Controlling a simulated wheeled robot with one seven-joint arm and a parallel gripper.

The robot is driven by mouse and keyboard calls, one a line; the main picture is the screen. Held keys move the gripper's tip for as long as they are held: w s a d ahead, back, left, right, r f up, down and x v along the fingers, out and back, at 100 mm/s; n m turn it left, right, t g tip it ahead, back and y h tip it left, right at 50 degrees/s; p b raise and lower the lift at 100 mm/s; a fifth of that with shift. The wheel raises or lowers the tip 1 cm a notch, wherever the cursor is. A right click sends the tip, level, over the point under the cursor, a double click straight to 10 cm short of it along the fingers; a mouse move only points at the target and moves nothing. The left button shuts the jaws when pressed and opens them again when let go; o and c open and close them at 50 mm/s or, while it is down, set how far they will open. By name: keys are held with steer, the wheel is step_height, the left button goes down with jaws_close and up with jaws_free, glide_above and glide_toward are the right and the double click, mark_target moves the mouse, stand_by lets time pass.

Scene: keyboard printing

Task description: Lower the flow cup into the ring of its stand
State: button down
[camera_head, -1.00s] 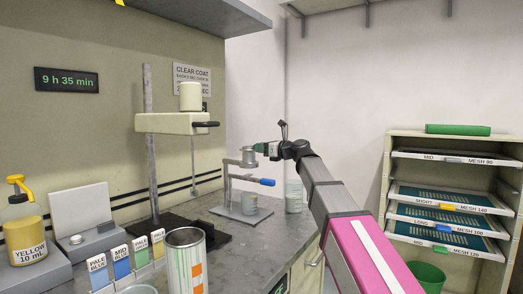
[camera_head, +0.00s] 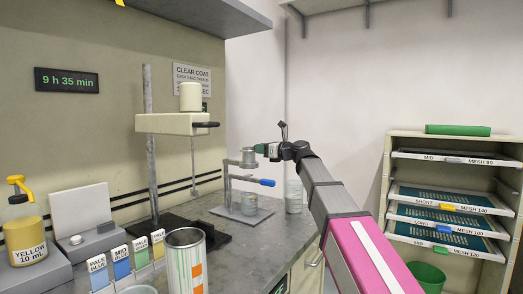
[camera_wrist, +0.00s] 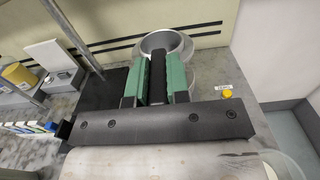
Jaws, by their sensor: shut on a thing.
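The flow cup (camera_head: 249,154) is a small grey metal cup. It appears upright at the ring of its stand (camera_head: 227,190), at the top of the post. I cannot tell whether it rests in the ring or hangs just above it. My gripper (camera_head: 262,149) comes from the right and is shut on the cup's dark handle. In the wrist view, the green fingers (camera_wrist: 158,85) close on the black handle, with the cup's round rim (camera_wrist: 179,42) beyond them. The ring is mostly hidden.
A blue-tipped lever (camera_head: 266,182) sticks out to the right. A clear jar (camera_head: 294,196) stands behind my arm. A tall mixer stand (camera_head: 149,150) is to the left, with a striped can (camera_head: 187,265) in front.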

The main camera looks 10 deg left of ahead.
mark_target(254, 158)
steer(key=shift+f, duration=0.1)
stand_by(0.3)
steer(key=shift+f, duration=2.1)
steer(key=shift+s+f, duration=0.1)
steer(key=shift+f, duration=0.1)
stand_by(3.3)
steer(key=shift+r, duration=0.2)
steer(key=shift+r, duration=2.35)
